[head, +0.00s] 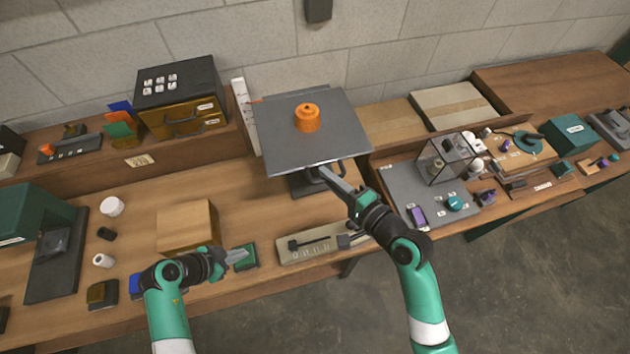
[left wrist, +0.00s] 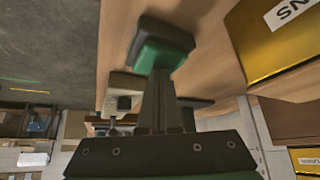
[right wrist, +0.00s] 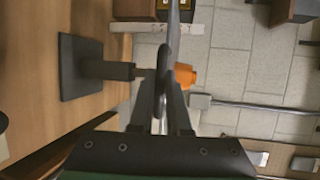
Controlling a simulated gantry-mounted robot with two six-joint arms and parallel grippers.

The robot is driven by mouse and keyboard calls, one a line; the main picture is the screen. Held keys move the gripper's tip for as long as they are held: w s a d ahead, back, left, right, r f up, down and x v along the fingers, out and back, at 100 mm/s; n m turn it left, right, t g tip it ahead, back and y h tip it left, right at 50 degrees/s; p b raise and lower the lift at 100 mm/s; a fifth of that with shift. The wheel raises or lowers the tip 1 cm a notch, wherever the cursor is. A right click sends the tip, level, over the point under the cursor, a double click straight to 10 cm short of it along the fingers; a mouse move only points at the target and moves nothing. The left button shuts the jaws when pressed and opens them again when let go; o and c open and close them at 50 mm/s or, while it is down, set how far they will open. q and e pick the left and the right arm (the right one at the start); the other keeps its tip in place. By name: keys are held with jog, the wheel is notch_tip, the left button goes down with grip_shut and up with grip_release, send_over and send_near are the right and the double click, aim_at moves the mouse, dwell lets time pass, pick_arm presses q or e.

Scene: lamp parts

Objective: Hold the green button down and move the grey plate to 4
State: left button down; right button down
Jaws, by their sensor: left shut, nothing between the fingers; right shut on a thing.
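The green button (head: 246,256) sits in a dark housing near the front edge of the bench. My left gripper (head: 238,256) is shut and empty, with its fingertips at the button. In the left wrist view the tips meet the button's green face (left wrist: 160,57); how far it is pressed I cannot tell. The grey plate (head: 280,140) is raised on a dark stand and carries an orange knob-like piece (head: 307,117).
A white upright scale (head: 242,103) stands left of the plate; its marks are too small to read. A slider panel (head: 322,245) lies right of the button. A grey tray (head: 400,195) with parts is to the right.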

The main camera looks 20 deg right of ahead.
pick_arm(q)
jog(key=shift+s+f, duration=0.2)
jog(key=shift+f, duration=0.15)
jog(key=shift+a, duration=0.1)
pick_arm(e)
jog(key=c, duration=0.9)
grip_release()
jog(key=v, duration=0.7)
jog(key=shift+s, duration=0.2)
pick_arm(q)
notch_tip(320, 180, up, 8)
jog(key=p, duration=0.9)
jog(key=shift+w+f, duration=0.15)
pick_arm(e)
notch_tip(320, 180, up, 9)
jog(key=shift+d+r, duration=0.1)
jog(key=shift+r, duration=0.1)
